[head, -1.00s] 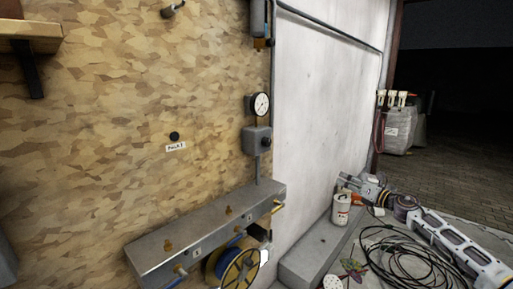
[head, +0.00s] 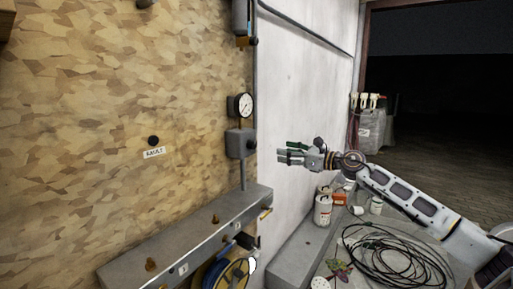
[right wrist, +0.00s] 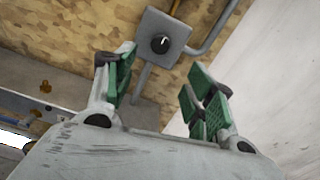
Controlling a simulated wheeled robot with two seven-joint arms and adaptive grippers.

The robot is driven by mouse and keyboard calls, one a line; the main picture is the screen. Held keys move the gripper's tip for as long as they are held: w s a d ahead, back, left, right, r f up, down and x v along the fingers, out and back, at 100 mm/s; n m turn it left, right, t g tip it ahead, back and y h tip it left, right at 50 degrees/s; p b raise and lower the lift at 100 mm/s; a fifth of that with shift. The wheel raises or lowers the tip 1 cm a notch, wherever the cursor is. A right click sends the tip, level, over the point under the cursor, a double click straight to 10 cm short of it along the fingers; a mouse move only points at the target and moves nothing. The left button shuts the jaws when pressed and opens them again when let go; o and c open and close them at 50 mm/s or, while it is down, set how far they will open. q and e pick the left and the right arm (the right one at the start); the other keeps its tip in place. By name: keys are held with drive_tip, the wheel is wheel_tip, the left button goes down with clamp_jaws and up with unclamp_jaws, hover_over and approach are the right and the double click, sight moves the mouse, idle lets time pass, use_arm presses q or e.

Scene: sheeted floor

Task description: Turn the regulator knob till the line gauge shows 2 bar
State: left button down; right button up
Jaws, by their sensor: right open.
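The regulator knob (head: 251,144) is a black round knob on a grey wall box; it also shows in the right wrist view (right wrist: 160,44), with a pale mark on its face. The line gauge (head: 244,105) is a round white dial just above the box; its reading is too small to tell. My right gripper (head: 283,152) is open and empty, with green finger pads, to the right of the knob and apart from it. In the right wrist view the knob lies beyond the gap between the fingers (right wrist: 160,90). My left gripper is out of view.
Below the box a grey manifold (head: 190,235) with brass fittings juts from the wall. A blue and yellow hose reel (head: 232,272) hangs under it. A canister (head: 322,210) and coiled black cable (head: 385,262) lie at the lower right. A pipe runs beside the box.

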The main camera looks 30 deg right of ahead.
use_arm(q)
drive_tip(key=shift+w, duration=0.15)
use_arm(e)
drive_tip(key=shift+w+a, duration=0.1)
drive_tip(key=shift+w, duration=0.1)
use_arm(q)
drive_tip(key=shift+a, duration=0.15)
use_arm(e)
drive_tip(key=x, duration=0.4)
idle(0.8)
use_arm(q)
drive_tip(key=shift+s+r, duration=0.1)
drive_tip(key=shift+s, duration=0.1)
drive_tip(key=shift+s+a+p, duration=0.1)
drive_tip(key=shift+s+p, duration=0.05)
drive_tip(key=shift+p, duration=0.15)
use_arm(e)
drive_tip(key=shift+w, duration=0.1)
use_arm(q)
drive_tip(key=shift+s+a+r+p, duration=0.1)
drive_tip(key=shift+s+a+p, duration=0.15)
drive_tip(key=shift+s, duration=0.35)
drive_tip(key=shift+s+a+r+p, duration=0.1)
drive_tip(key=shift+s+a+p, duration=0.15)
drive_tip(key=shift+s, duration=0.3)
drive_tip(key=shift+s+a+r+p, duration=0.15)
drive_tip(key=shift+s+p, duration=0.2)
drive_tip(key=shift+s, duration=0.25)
use_arm(e)
drive_tip(key=shift+x, duration=0.95)
